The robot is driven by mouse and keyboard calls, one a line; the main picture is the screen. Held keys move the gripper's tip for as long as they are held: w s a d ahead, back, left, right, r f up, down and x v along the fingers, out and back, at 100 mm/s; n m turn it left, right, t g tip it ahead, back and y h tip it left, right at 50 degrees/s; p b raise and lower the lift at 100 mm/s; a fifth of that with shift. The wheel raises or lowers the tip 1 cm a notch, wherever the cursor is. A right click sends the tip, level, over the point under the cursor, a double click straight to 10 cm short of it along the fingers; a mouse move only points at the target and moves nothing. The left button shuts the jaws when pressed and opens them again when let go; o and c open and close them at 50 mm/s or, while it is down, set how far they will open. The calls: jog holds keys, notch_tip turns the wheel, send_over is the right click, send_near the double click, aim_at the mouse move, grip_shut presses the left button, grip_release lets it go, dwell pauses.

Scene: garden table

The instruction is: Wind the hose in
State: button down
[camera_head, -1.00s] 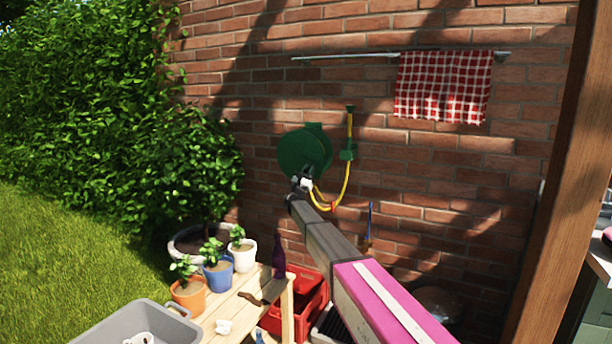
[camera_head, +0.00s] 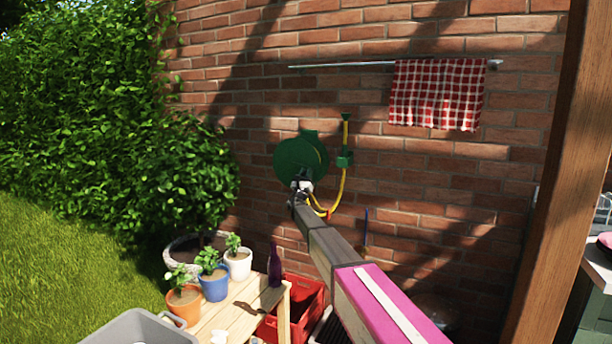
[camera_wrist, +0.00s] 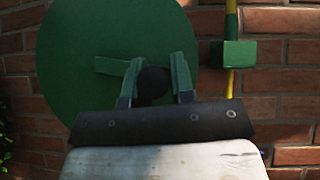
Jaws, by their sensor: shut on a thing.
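The green hose reel (camera_head: 298,155) is mounted on the brick wall; its round face fills much of the wrist view (camera_wrist: 75,60). The yellow hose (camera_head: 342,188) hangs in a short loop from the reel's lower side up to a green holder (camera_head: 344,160) at its right. A small red mark shows low on the loop. My gripper (camera_head: 301,180) is in front of the reel's lower part. In the wrist view its fingers are shut on a dark round crank knob (camera_wrist: 153,82).
A checked towel (camera_head: 437,94) hangs on a rail above right. Below stand a wooden table (camera_head: 243,303) with potted plants, a purple bottle (camera_head: 275,266), a red crate (camera_head: 305,300) and a grey tub (camera_head: 140,328). A wooden post (camera_head: 550,190) rises at right.

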jog(key=c, duration=1)
grip_release()
jog(key=shift+d, duration=0.1)
jog(key=v, duration=1.1)
jog(key=shift+w, duration=0.1)
jog(key=shift+h, duration=0.3)
